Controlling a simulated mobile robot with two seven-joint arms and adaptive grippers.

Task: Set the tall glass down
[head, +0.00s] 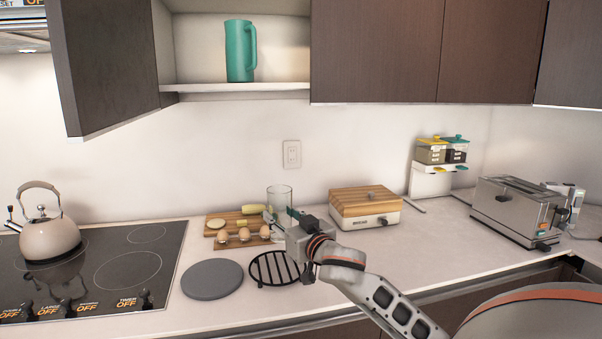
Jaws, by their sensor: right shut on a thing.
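The tall glass (279,195) is a clear, upright cylinder near the middle of the head view, behind the counter's front items. My right gripper (284,218) comes in from the lower right and is shut on the glass. The gripper hides part of the glass's lower side, so I cannot tell whether its base touches the counter (330,270). My left gripper is not in view.
A wooden board (213,230) with food and an egg holder (234,244) are left of the glass. A black trivet (262,272) and grey round mat (206,281) lie in front. A wood-topped box (366,213) stands right.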

